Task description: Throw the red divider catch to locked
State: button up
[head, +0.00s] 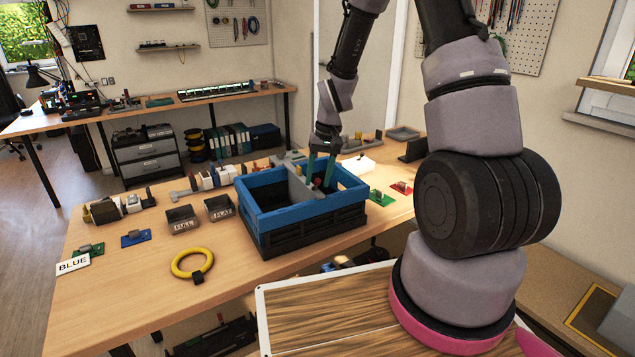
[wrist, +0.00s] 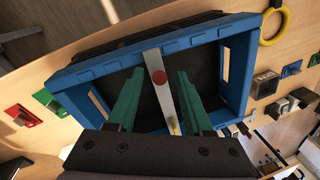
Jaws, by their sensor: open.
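A blue folding crate (head: 285,215) with a dark lower body stands on the wooden table; it also fills the wrist view (wrist: 105,62). A grey divider (head: 298,185) runs across its inside. The red divider catch (wrist: 158,77) is a round knob on the divider in the wrist view; in the head view it is small and partly hidden by the fingers. My gripper (head: 320,176) reaches down into the crate from above. Its two green fingers are spread open, one on each side of the red catch, with visible gaps in the wrist view. I cannot tell the catch's position.
A yellow ring (head: 192,263) lies left of the crate on the table. Two dark trays, labelled FULL (head: 182,220) and FLAT (head: 219,207), stand beside it. Green (head: 382,197) and red (head: 402,187) small plates lie on the right. The front left tabletop is mostly clear.

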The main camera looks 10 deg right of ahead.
jog(key=shift+a+f, duration=0.1)
jog(key=shift+f, duration=0.6)
grip_shut()
jog(key=g, duration=0.1)
jog(key=w+g, duration=0.1)
jog(key=g, duration=0.1)
jog(key=g+h, duration=0.1)
jog(key=shift+w+a+r+g, duration=0.15)
jog(key=shift+w+a+g, duration=0.1)
jog(key=shift+w+g, duration=0.15)
jog(key=g, duration=0.2)
jog(key=w+g+h, duration=0.1)
jog(key=g, duration=0.1)
jog(key=w+m+g, duration=0.1)
jog(key=shift+a+f+g, duration=0.2)
jog(key=shift+a+g, duration=0.05)
jog(key=shift+g, duration=0.15)
